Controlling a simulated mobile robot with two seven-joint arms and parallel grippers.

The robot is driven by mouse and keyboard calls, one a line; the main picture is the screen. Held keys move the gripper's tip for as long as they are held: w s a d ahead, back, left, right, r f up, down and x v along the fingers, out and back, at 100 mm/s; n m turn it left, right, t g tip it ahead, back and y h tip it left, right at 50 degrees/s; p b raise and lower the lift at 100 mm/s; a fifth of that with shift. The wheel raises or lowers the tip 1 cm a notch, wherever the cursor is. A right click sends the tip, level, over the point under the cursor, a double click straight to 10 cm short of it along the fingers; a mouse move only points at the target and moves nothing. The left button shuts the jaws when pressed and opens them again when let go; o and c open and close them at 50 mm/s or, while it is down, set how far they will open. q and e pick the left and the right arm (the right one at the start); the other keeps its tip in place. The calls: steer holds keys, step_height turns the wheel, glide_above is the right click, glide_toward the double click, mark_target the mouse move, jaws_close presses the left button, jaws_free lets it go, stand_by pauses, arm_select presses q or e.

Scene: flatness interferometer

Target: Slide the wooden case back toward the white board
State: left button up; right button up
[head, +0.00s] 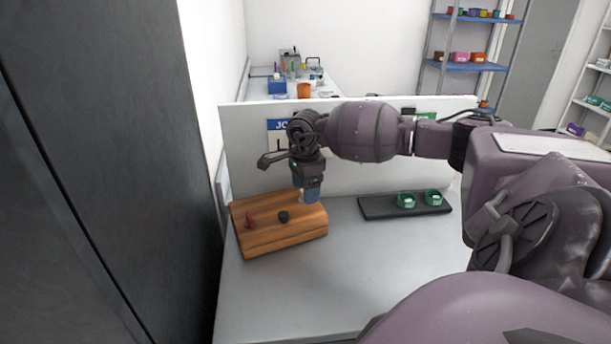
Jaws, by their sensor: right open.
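The wooden case (275,240) sits on the left of the grey table, tilted slightly in the picture. A red piece (251,220) and a black knob (283,217) show on its top. The white board (368,178) stands upright behind it along the table's back. My right gripper (311,199) points down at the case's right back corner, open. Its fingertips are small in the picture, and I cannot tell whether they touch the case. My right arm crosses in front of the board and hides part of its sign. My left gripper is not in view.
A black tray (379,207) with two green round holders (406,200) lies on the table to the right of the case. A dark cabinet (100,150) stands close on the left. The table's front middle (300,295) is clear.

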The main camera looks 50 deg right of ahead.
steer(key=shift+f, duration=0.35)
jaws_close()
stand_by(0.3)
